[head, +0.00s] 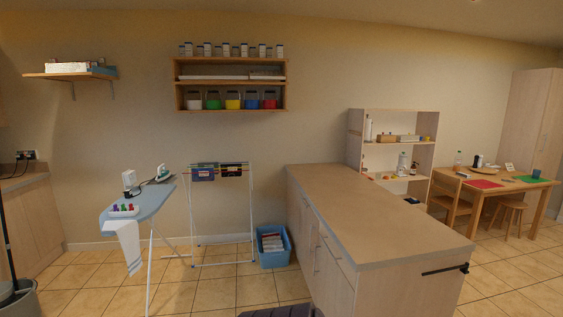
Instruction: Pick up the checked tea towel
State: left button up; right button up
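I cannot make out a checked pattern for sure on any cloth. Small dark cloths with some colour hang on the drying rack (192,215): one on the left (203,173) and one on the right (233,170). A pale cloth (129,246) hangs down over the near end of the blue ironing board (150,199); its pattern is too small to tell. Neither of my grippers is in view.
A long counter (370,207) with a dark rail on its near end stands right of centre. A blue crate (273,259) sits on the floor beside it. Tiled floor (222,293) lies open before the rack. A table (545,182) stands far right.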

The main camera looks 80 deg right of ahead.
aim_at(466, 176)
jog(key=z, duration=4.2)
jog(key=i+l, duration=0.1)
jog(key=i+z, duration=0.05)
